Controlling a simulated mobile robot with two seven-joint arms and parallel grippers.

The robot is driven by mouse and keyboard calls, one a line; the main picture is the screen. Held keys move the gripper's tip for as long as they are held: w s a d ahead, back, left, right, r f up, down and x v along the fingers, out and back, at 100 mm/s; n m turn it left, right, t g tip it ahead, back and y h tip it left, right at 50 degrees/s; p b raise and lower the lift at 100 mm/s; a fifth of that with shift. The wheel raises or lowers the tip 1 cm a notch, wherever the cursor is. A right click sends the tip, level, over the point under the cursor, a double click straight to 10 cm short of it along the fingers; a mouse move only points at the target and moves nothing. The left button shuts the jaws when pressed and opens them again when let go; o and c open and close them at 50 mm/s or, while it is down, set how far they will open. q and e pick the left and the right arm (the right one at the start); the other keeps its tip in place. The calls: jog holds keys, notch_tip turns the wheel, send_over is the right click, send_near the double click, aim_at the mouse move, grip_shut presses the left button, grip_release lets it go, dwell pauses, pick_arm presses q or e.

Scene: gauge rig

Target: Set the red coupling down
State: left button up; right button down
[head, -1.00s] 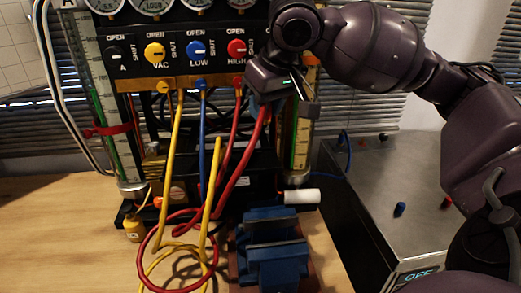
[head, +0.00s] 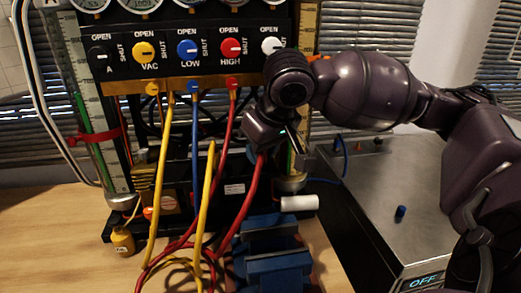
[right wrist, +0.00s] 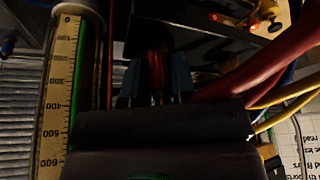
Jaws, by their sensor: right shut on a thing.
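My right gripper (head: 256,152) is in the middle of the head view, low in front of the rig. In the right wrist view its two blue-grey fingers (right wrist: 154,82) are shut on the red coupling (right wrist: 156,70), which shows as a dark red upright piece between them. In the head view the coupling is hidden by the gripper. A red hose (head: 254,182) runs down from the gripper. The coupling appears held in the air; I cannot tell whether it touches anything. My left gripper is not in view.
A blue vise (head: 280,264) stands on the wooden table below the gripper. A white cylinder (head: 299,203) lies behind it. Yellow (head: 160,180) and blue (head: 195,130) hoses hang from the gauge panel (head: 125,70). A metal-topped box (head: 375,180) stands at right.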

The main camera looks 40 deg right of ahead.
jog(key=c, duration=1)
grip_release()
jog(key=shift+f, duration=0.1)
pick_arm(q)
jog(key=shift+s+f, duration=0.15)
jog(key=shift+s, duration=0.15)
pick_arm(e)
jog(key=shift+o, duration=0.3)
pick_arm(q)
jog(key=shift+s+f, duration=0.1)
pick_arm(e)
jog(key=p+v, duration=0.2)
jog(key=v, duration=0.3)
jog(key=shift+w, duration=0.1)
pick_arm(q)
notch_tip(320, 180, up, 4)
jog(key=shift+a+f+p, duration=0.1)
jog(key=shift+p, duration=1.1)
pick_arm(e)
jog(key=v, duration=0.7)
